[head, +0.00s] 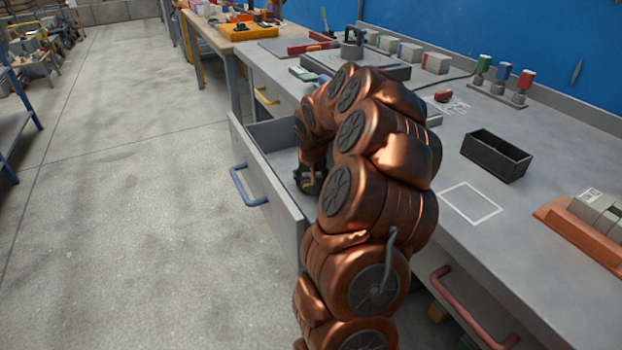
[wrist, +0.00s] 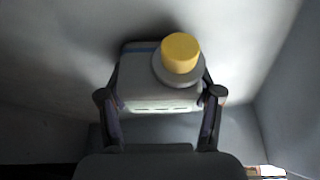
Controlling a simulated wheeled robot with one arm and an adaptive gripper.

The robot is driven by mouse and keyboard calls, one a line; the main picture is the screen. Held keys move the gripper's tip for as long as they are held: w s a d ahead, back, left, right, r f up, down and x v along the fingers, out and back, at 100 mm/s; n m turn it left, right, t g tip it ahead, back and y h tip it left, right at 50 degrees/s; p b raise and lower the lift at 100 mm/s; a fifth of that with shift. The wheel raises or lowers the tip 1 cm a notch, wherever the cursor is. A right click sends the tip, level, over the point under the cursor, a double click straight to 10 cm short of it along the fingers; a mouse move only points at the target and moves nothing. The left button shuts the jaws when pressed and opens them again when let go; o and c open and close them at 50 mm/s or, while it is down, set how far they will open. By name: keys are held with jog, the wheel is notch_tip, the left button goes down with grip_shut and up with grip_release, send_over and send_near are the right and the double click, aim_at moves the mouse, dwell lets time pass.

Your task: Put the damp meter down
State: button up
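The damp meter (wrist: 160,92), a pale grey box with a round yellow cap on a grey collar, shows in the wrist view. My gripper (wrist: 162,85) has one finger against each side of it and appears shut on it. In the head view my gripper (head: 308,180) is low inside the open drawer (head: 262,165), mostly behind my arm; the meter is hidden there. In the wrist view pale drawer walls surround the meter. I cannot tell whether it touches the drawer floor.
The bench top (head: 430,215) holds a black open box (head: 496,156), a white square outline (head: 469,203) with bare surface inside, and an orange tray (head: 580,235) at the right. A blue handle (head: 248,187) is on the drawer front. The floor at left is clear.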

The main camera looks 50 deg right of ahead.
jog(key=o, duration=0.4)
jog(key=shift+r, duration=0.1)
jog(key=shift+p+v, duration=0.5)
jog(key=shift+v, duration=3.3)
jog(key=shift+a, duration=0.1)
